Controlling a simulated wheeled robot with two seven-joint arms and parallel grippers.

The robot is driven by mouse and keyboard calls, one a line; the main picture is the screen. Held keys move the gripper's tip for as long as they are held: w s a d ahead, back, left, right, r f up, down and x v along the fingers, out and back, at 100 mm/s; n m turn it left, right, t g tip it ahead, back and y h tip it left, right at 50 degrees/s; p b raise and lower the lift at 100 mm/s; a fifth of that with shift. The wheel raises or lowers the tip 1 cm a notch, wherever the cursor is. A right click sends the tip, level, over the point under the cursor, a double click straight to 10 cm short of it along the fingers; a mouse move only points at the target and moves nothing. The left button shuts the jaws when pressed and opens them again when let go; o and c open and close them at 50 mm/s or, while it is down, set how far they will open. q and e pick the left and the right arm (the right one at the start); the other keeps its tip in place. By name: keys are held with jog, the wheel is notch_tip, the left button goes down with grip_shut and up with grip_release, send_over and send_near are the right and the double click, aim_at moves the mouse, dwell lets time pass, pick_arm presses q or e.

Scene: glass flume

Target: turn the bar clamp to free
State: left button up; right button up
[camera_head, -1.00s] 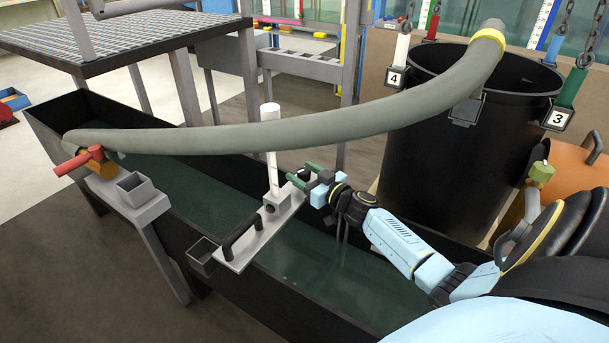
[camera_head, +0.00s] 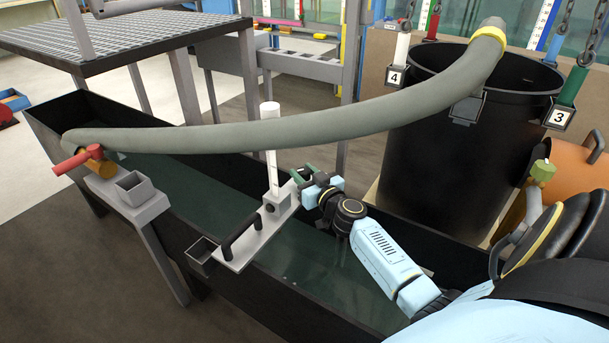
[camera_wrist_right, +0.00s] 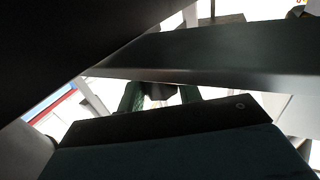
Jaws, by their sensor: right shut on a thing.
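A grey bar (camera_head: 250,243) lies across the black trough, with a black handle (camera_head: 241,229) and an upright white rod (camera_head: 270,150) on it. My right gripper (camera_head: 303,174) is at the bar's far right end, its green fingers shut on the small dark clamp there. The clamp itself is mostly hidden behind the fingers in the head view. In the right wrist view a dark piece, likely the clamp (camera_wrist_right: 160,91), shows between the two green fingers, partly covered by dark shapes. My left gripper is not in view.
The black trough (camera_head: 335,300) holds dark water below the bar. A small open grey box (camera_head: 201,252) sits at the bar's near end.

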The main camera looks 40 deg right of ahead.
jog(key=shift+a+f+m+h, duration=0.15)
jog(key=shift+m+h, duration=0.25)
jog(key=shift+h, duration=0.5)
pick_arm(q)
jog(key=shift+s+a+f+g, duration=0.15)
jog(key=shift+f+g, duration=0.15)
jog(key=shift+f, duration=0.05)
pick_arm(e)
jog(key=shift+m+g+h, duration=0.4)
jog(key=shift+m+h, duration=0.3)
jog(key=shift+h, duration=0.1)
jog(key=o, duration=0.9)
jog(key=shift+o, duration=0.2)
